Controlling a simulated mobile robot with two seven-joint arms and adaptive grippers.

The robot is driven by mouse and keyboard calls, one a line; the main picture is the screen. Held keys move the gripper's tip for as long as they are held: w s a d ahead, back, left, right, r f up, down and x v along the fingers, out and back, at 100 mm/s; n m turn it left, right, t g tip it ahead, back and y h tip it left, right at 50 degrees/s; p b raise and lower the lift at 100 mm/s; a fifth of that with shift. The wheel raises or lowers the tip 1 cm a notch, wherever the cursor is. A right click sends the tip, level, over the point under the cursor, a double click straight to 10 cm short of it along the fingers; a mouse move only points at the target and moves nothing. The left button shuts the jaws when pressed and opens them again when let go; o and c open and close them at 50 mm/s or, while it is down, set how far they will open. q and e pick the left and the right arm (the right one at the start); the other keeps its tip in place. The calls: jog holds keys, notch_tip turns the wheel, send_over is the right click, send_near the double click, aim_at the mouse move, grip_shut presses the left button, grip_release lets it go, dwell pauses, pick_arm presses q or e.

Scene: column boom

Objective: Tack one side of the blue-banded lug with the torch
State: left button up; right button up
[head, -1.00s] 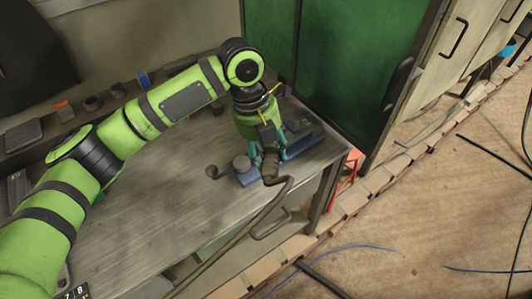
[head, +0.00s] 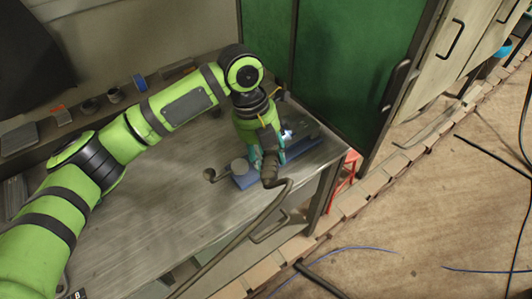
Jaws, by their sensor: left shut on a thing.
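My left gripper (head: 265,153) points down over the right end of the bench and is shut on the torch. The dark torch handle (head: 269,172) shows below its fingers, with a cable running down to the left. A small bright blue-white light (head: 287,133) shows just right of the gripper. The gripper and torch cover the middle of the plate, so I cannot make out the blue-banded lug or the torch tip's contact. My right gripper is out of view.
The grey metal bench (head: 160,185) is mostly clear left of the fixture. Small items and a blue ring (head: 139,82) sit along its back. A green panel (head: 345,70) stands close behind the fixture. Cables lie on the floor at right.

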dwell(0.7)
pick_arm(q)
jog(key=shift+p, duration=0.4)
dwell(1.4)
jog(key=r+p, duration=0.2)
jog(key=p, duration=0.1)
jog(key=s+r+p, duration=0.1)
jog(key=r+p, duration=0.1)
jog(key=r, duration=0.1)
jog(key=s+a+r+p, duration=0.1)
jog(key=r+p, duration=0.2)
jog(key=shift+s+a+r+p, duration=0.1)
jog(key=shift+r+p, duration=0.1)
jog(key=shift+p, duration=0.1)
dwell(0.7)
